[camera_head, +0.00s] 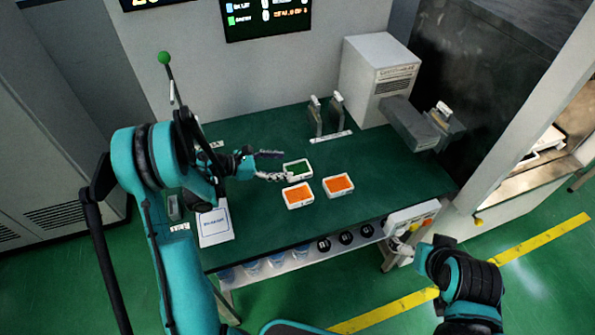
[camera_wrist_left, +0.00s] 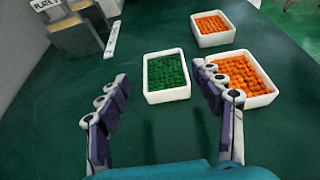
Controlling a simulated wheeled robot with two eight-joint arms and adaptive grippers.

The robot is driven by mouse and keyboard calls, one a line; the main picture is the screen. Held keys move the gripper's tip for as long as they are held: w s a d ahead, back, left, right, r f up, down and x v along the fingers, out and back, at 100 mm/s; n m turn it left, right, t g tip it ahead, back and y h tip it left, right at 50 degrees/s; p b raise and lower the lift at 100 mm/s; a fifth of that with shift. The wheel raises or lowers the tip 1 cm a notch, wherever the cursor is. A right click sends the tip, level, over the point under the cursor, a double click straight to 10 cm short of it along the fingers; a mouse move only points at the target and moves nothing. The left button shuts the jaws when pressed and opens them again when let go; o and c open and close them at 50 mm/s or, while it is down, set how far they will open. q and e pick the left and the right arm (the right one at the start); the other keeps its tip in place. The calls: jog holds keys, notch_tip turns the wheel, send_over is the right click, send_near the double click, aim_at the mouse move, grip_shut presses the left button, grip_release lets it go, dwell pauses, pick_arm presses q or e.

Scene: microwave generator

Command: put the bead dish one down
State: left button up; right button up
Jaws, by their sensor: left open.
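A white dish of green beads (camera_head: 298,169) sits flat on the green table. Two white dishes of orange beads sit near it: one in front (camera_head: 298,195) and one to the right (camera_head: 338,185). No label shows which is bead dish one. My left gripper (camera_head: 274,166) is open and empty, just left of the green dish. In the left wrist view the green dish (camera_wrist_left: 167,73) shows beyond and between the spread fingers (camera_wrist_left: 163,84), apart from them. The right finger partly covers the near orange dish (camera_wrist_left: 255,85). My right arm is at lower right; its gripper is unclear.
A white box with print (camera_head: 215,224) lies at the table's left front. Upright metal holders (camera_head: 327,115) stand at the back, before a white cabinet (camera_head: 378,75). A grey machine (camera_head: 420,125) stands at right. The table (camera_head: 400,180) right of the dishes is clear.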

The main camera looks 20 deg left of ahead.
aim_at(298, 168)
pick_arm(q)
jog(key=shift+w+d+f+b, duration=0.2)
jog(key=shift+w+d+f, duration=0.05)
jog(key=shift+d+f, duration=0.25)
jog(key=shift+w+d+f+b, duration=0.15)
jog(key=shift+w+d+f, duration=0.05)
jog(key=shift+d+f, duration=0.25)
jog(key=b+x, duration=0.1)
jog(key=x, duration=0.4)
jog(key=shift+f+b, duration=0.1)
jog(key=shift+b, duration=0.3)
jog(key=shift+s, duration=0.1)
jog(key=c, duration=1.1)
